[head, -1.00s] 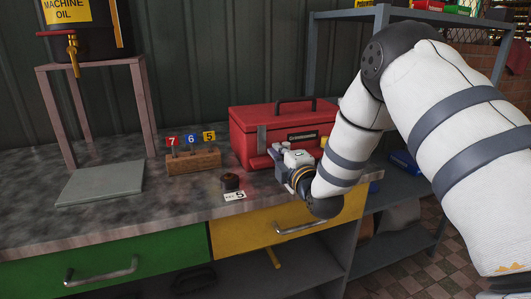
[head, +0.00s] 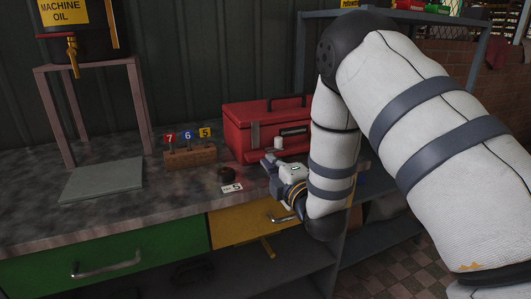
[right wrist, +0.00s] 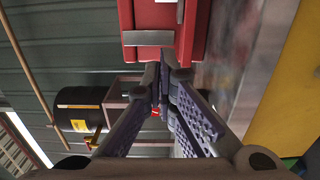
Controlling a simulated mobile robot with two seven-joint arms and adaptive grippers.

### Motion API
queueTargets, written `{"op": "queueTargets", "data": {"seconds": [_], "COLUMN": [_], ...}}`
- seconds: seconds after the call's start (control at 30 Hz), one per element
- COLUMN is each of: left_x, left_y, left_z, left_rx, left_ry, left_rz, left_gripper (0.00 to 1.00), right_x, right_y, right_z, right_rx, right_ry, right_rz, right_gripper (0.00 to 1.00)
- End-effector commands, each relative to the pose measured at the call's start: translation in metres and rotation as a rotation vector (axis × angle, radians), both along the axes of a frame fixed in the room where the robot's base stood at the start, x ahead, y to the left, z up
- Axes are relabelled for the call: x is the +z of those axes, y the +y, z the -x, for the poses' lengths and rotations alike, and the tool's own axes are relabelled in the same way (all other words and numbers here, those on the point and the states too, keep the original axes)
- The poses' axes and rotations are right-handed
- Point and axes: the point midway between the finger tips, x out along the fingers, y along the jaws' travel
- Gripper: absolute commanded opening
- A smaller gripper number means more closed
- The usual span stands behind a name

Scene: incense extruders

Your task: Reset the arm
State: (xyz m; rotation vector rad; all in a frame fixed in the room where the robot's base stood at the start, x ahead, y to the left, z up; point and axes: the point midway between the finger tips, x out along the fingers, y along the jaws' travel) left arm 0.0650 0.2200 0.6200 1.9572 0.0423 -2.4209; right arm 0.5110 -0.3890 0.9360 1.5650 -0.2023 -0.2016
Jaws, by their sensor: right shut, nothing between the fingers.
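My right gripper (head: 268,163) is over the front part of the workbench (head: 110,218), in front of the red toolbox (head: 245,125). Its fingers point to the left and hold nothing. In the right wrist view the fingertips of the right gripper (right wrist: 161,88) are together. The toolbox (right wrist: 160,54) shows just above them there. My right arm comes in from the right and hides part of the toolbox and the yellow drawer (head: 232,230). My left gripper is not in view.
A small dark round piece (head: 228,173) and a white number 5 tag (head: 232,188) lie left of the gripper. A wooden block (head: 190,158) holds numbered tags. A grey plate (head: 103,180) lies further left, by the machine oil drum (head: 85,35) on its stand.

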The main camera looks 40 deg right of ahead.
Motion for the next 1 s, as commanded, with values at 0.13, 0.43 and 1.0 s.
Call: {"op": "queueTargets", "data": {"seconds": [0.13, 0.43, 1.0], "left_x": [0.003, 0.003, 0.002], "left_y": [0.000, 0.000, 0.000], "left_z": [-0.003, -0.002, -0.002], "left_rx": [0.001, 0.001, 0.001], "left_ry": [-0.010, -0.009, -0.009], "left_rz": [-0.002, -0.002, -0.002], "left_gripper": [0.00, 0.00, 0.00], "right_x": [0.000, -0.001, -0.195], "right_y": [0.006, 0.007, 0.068], "right_z": [0.018, 0.024, 0.121], "right_rx": [0.002, 0.001, -0.140], "right_ry": [0.000, 0.001, 0.517], "right_rz": [0.001, 0.001, -0.653], "right_gripper": [0.00, 0.00, 0.00]}}
